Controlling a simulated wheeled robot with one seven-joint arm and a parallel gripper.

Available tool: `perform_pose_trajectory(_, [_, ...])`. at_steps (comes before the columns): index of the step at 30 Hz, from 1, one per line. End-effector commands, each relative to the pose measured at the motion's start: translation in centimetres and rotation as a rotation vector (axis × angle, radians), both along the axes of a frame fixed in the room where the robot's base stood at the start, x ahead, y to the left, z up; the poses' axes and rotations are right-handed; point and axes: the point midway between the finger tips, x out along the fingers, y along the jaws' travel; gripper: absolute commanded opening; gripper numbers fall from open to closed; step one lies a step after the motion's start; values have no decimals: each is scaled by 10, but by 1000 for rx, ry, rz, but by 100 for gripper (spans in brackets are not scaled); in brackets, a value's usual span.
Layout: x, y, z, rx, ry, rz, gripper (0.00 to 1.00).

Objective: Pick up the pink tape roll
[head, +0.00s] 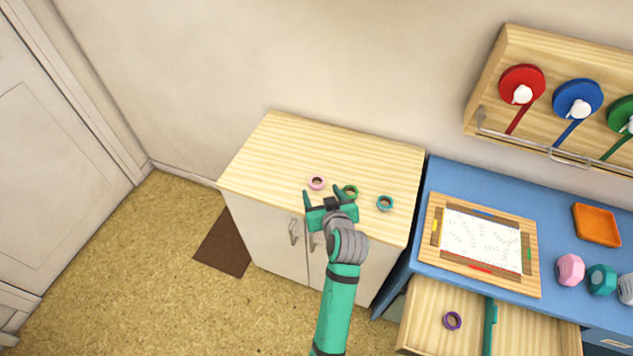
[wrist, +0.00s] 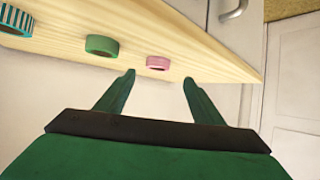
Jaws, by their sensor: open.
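The pink tape roll (head: 317,183) lies flat on the light wooden cabinet top (head: 270,150). In the wrist view the pink tape roll (wrist: 158,63) is ahead of my gripper (wrist: 160,78), between the lines of the two fingers and a little beyond their tips. My gripper also shows in the head view (head: 328,192), over the front part of the cabinet top; it is open with nothing between its fingers. A green tape roll (head: 350,192) lies just right of the pink one, partly hidden by my gripper in the head view.
A teal tape roll (head: 385,203) lies farther right on the cabinet top. The left and back of the cabinet top are clear.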

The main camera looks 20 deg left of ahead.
Motion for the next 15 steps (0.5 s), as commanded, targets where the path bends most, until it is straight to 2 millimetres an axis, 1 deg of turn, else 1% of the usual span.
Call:
perform_pose_trajectory(1, [6, 3, -3, -1, -1, 1, 62])
perform_pose_trajectory(3, [10, 6, -6, -1, -1, 1, 62])
perform_pose_trajectory(8, [17, 10, -10, -1, -2, 0, 62])
perform_pose_trajectory(10, [23, 12, -13, -2, -1, 0, 62])
perform_pose_trajectory(15, [43, 22, -23, -1, -1, 2, 62])
